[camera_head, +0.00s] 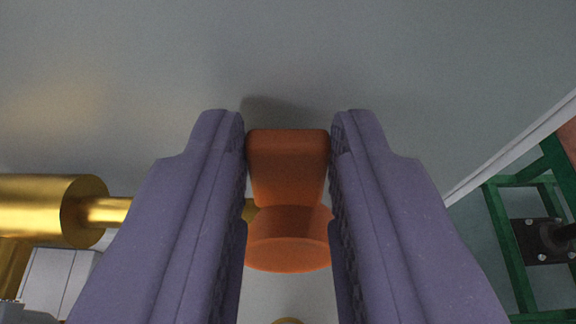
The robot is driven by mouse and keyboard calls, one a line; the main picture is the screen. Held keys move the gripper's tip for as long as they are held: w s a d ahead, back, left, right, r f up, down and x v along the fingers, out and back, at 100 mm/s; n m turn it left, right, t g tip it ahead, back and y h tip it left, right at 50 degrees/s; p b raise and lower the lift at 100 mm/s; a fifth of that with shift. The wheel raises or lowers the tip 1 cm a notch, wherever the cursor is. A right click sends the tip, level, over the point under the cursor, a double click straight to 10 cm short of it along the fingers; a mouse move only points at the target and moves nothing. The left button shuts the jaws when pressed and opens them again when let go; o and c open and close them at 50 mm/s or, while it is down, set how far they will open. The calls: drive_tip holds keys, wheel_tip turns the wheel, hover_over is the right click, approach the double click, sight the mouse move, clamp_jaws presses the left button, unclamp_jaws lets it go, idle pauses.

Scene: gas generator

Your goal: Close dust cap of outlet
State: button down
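An orange cap-like piece (288,168) is in the middle of the head camera view. It has a tapered block on top and a wider rounded part (288,252) below. I take it for the dust cap; no label shows. My gripper (288,135) has two purple fingers, one on each side of the piece. Their dark ridged pads meet its left and right edges with no visible gap. The outlet's mouth cannot be made out, and the fingers hide what lies to either side.
A brass cylinder (38,210) with a thinner brass pipe (108,211) runs in from the left, passing behind my left finger. A green metal frame (505,235) with a dark fitting (545,240) is at the right. A plain grey surface (300,55) fills the upper view.

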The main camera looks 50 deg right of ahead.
sight(285, 175)
drive_tip(key=shift+a, duration=0.1)
drive_tip(key=s+a+t+h+b, duration=0.1)
drive_tip(key=b, duration=0.1)
drive_tip(key=a+f+h+b, duration=0.1)
drive_tip(key=b, duration=0.1)
drive_tip(key=shift+s+t, duration=0.35)
drive_tip(key=shift+t, duration=0.05)
drive_tip(key=shift+s+a+b, duration=0.15)
drive_tip(key=shift+a+b, duration=0.15)
drive_tip(key=shift+b, duration=0.15)
drive_tip(key=s+a+f+b, duration=0.1)
drive_tip(key=a+f, duration=0.1)
drive_tip(key=s+a+f+b, duration=0.2)
drive_tip(key=shift+s+f, duration=0.2)
drive_tip(key=shift+s+a+f+b, duration=0.2)
drive_tip(key=shift+f+b, duration=0.4)
drive_tip(key=shift+f, duration=0.35)
drive_tip(key=shift+s+a+f+b, duration=0.1)
drive_tip(key=shift+a+f+b, duration=0.05)
drive_tip(key=shift+f+b, duration=0.65)
drive_tip(key=shift+s+a+f+b, duration=0.2)
drive_tip(key=shift+f+b, duration=0.25)
drive_tip(key=shift+f, duration=0.6)
drive_tip(key=shift+w+f, duration=0.1)
